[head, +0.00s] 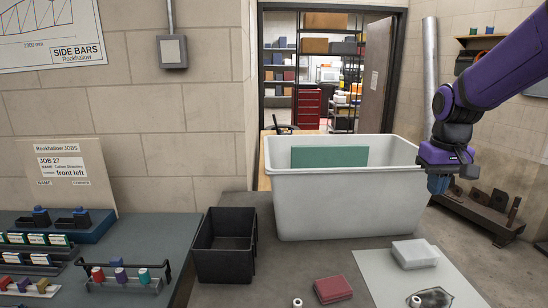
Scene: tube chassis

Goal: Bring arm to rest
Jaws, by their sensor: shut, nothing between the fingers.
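My purple arm comes in from the upper right. My gripper (438,186) hangs pointing down, shut and empty, just right of a large white tub (345,205). In the picture it overlaps the tub's right edge; I cannot tell whether they touch. The fingertips are small and hard to make out.
A black bin (226,262) stands left of the tub. A red case (333,290) and a clear box (415,253) are in front, the clear box on a pale sheet (378,275). A bench (120,297) with racks of small parts is at left. A doorway opens behind.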

